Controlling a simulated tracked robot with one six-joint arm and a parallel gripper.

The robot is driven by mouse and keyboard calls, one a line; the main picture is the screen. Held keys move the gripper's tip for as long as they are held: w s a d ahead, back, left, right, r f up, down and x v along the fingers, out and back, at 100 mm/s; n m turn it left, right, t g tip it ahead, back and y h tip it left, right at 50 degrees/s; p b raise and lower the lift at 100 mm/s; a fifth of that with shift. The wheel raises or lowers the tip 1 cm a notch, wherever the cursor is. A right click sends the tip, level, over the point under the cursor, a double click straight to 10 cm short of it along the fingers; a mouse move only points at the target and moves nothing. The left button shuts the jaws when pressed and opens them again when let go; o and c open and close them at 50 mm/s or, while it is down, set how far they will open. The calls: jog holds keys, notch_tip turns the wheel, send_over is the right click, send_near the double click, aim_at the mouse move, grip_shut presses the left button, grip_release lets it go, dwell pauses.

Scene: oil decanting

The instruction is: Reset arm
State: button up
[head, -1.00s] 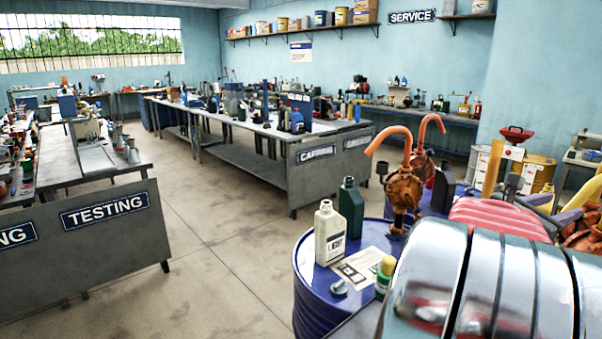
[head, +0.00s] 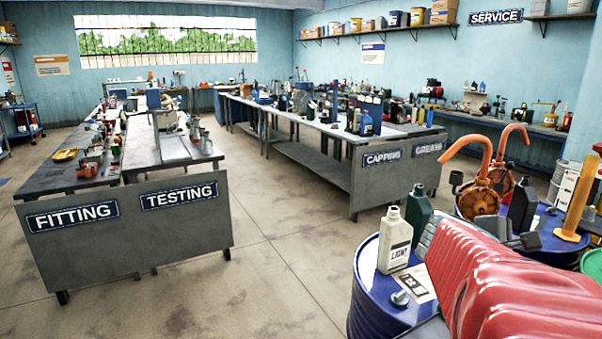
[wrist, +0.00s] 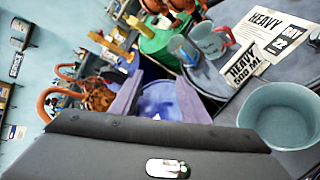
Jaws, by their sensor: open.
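My gripper (wrist: 158,98) shows in the wrist view as two fingers standing apart above a blue surface, with nothing visible between them. In the head view my red ribbed arm fills the lower right and hides part of the blue drum (head: 366,285). On that drum stand a cream bottle labelled LIGHT (head: 394,243) and a dark green bottle (head: 418,212). A card (head: 416,283) lies in front of them. The bottles are upright and apart from my gripper.
Orange hand pumps (head: 479,195) rise behind the bottles. The wrist view shows a grey-green bowl (wrist: 283,112), a mug (wrist: 208,42) and a HEAVY card (wrist: 272,25). The fitting and testing bench (head: 130,225) is left, the capping bench (head: 350,190) centre, with clear floor between.

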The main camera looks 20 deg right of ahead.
jog(key=w+a+f+m+t+y, duration=0.1)
jog(key=w+a+f+t+y, duration=0.1)
jog(key=a, duration=1.3)
jog(key=w+a+f+m+t+y, duration=0.2)
jog(key=a+f+y, duration=0.3)
jog(key=a, duration=1)
jog(key=w+a+f+m+t+y, duration=0.2)
jog(key=a+y, duration=0.4)
jog(key=a, duration=0.9)
notch_tip(320, 180, down, 2)
jog(key=shift+w+a+f+t, duration=0.1)
jog(key=shift+w+a+t, duration=0.2)
jog(key=shift+t, duration=0.2)
jog(key=shift+d, duration=0.1)
jog(key=shift+c, duration=0.7)
